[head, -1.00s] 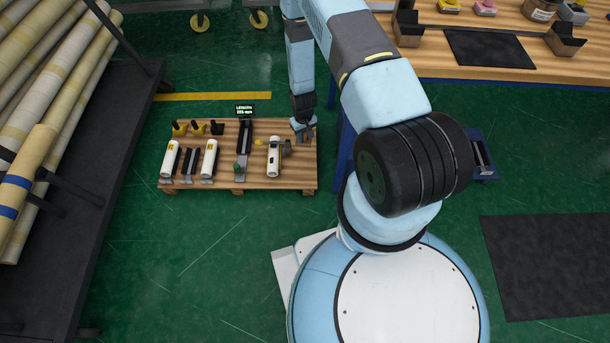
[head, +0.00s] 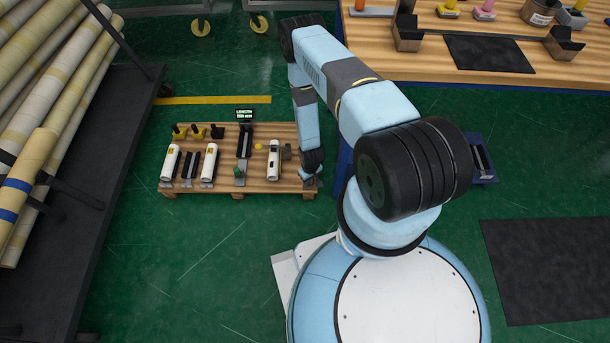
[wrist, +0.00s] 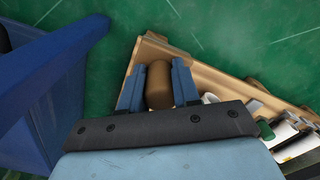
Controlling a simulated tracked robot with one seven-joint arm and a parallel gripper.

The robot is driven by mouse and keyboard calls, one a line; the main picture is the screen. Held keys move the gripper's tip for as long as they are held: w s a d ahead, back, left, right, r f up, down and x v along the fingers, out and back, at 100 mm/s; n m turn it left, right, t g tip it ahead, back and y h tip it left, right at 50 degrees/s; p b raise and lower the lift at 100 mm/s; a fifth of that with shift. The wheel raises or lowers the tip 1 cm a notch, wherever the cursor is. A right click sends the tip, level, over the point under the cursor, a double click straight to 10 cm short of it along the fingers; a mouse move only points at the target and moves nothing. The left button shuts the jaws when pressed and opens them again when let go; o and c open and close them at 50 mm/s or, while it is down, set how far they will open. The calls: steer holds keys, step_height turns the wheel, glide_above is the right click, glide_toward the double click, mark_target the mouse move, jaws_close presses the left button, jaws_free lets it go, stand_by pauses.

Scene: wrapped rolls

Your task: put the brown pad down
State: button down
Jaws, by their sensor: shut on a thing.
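The brown pad (wrist: 159,85) shows in the wrist view as a short brown cylinder between the two blue fingers of my gripper (wrist: 157,86). My gripper is shut on it. In the head view my gripper (head: 309,179) is at the near right corner of the low wooden pallet (head: 270,187), and the pad cannot be made out there. In the wrist view the pad overlaps the pallet's corner (wrist: 152,48). I cannot tell whether it touches the wood.
White rolls (head: 209,162), a black upright gauge (head: 244,140) with a lit display and small yellow and black tools stand on the pallet. A blue frame (head: 344,150) is close on its right. A rack of long rolls (head: 50,100) is at the left. Green floor lies in front.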

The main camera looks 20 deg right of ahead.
steer(key=w+f, duration=0.2)
steer(key=w, duration=0.1)
steer(key=w+f, duration=0.3)
steer(key=w, duration=0.1)
steer(key=w+f, duration=0.3)
steer(key=shift+w+d+f, duration=0.1)
steer(key=shift+w+d, duration=0.05)
steer(key=shift+d, duration=0.1)
steer(key=shift+w+f, duration=0.1)
steer(key=shift+f, duration=1.55)
steer(key=c, duration=0.8)
jaws_free()
steer(key=shift+r, duration=0.1)
step_height(320, 180, up, 12)
